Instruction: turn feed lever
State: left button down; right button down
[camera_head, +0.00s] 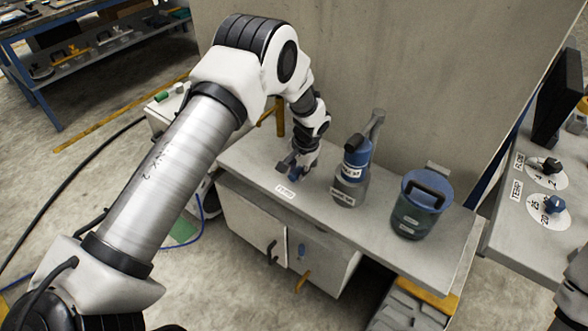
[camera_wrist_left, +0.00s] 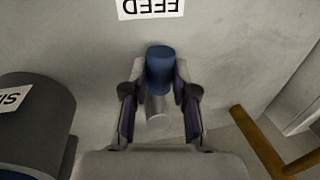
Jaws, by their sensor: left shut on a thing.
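The feed lever (camera_wrist_left: 160,70) has a blue cylindrical end on a pale metal stem and stands on the grey bench, beside the white FEED label (camera_wrist_left: 150,8). The label also shows in the head view (camera_head: 285,191). My left gripper (camera_head: 294,167) reaches down to the bench just behind the label. In the left wrist view its two fingers lie on either side of the lever and are shut on it. In the head view the gripper mostly hides the lever.
A blue and grey device (camera_head: 355,165) with a dark upper arm stands right of my left gripper. A blue-green canister (camera_head: 420,205) stands farther right. A grey wall (camera_head: 400,60) rises behind the bench. FLOW and TEMP dials (camera_head: 547,208) sit on another table at right.

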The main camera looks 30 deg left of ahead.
pick_arm(q)
jog(key=shift+s+d+f+n, duration=0.15)
jog(key=shift+d+n, duration=0.1)
jog(key=shift+n, duration=0.15)
jog(key=c, duration=0.9)
grip_release()
jog(key=shift+r, duration=0.35)
notch_tip(320, 180, up, 11)
jog(key=d, duration=0.2)
jog(key=shift+d, duration=0.15)
